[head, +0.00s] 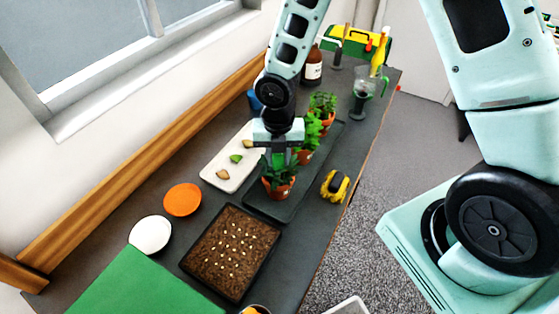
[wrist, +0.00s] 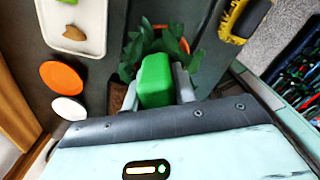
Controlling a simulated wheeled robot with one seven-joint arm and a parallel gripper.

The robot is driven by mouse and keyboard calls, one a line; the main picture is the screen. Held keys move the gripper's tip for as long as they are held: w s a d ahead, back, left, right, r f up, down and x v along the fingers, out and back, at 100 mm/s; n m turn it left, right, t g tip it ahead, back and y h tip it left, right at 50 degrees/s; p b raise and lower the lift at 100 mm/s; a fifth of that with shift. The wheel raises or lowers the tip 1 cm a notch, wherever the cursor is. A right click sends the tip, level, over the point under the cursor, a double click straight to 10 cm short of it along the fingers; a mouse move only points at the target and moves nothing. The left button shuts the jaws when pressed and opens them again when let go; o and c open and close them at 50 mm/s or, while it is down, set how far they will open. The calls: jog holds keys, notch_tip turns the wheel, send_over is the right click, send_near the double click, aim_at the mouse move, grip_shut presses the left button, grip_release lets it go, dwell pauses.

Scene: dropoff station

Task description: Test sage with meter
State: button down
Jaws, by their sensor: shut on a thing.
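My gripper (head: 279,152) is shut on the green meter (wrist: 157,80), a rounded block seen between the fingers in the wrist view. The gripper points down over the nearest potted plant (head: 279,182), which has long green leaves and an orange-brown pot; it may be the sage. In the wrist view its leaves (wrist: 185,52) spread around the meter. The meter's lower end is hidden, so I cannot tell whether it is in the soil. Two more potted herbs (head: 306,150) (head: 323,105) stand behind in a row on the dark tray (head: 262,208).
A white tray (head: 213,177) with small pieces, an orange dish (head: 183,200) and a white dish (head: 150,234) lie left. A seeded soil tray (head: 218,262) and green mat (head: 130,288) are in front. A yellow-black item (head: 335,186) sits near the right edge. A brown bottle (head: 313,70) stands behind.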

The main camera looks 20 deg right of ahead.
jog(key=c, duration=1.1)
grip_release()
jog(key=shift+o, duration=0.2)
notch_tip(320, 180, up, 18)
jog(key=f, duration=0.1)
jog(key=s+a+f+m+b, duration=0.1)
jog(key=s+a+m+b, duration=0.1)
jog(key=s+m, duration=0.8)
jog(key=s+a+f+m+b, duration=0.2)
jog(key=s+a+m+b, duration=0.1)
jog(key=s+m, duration=0.7)
jog(key=shift+a+m+y, duration=0.3)
jog(key=shift+a+m, duration=0.35)
jog(key=shift+m, duration=1.05)
jog(key=shift+f, duration=0.1)
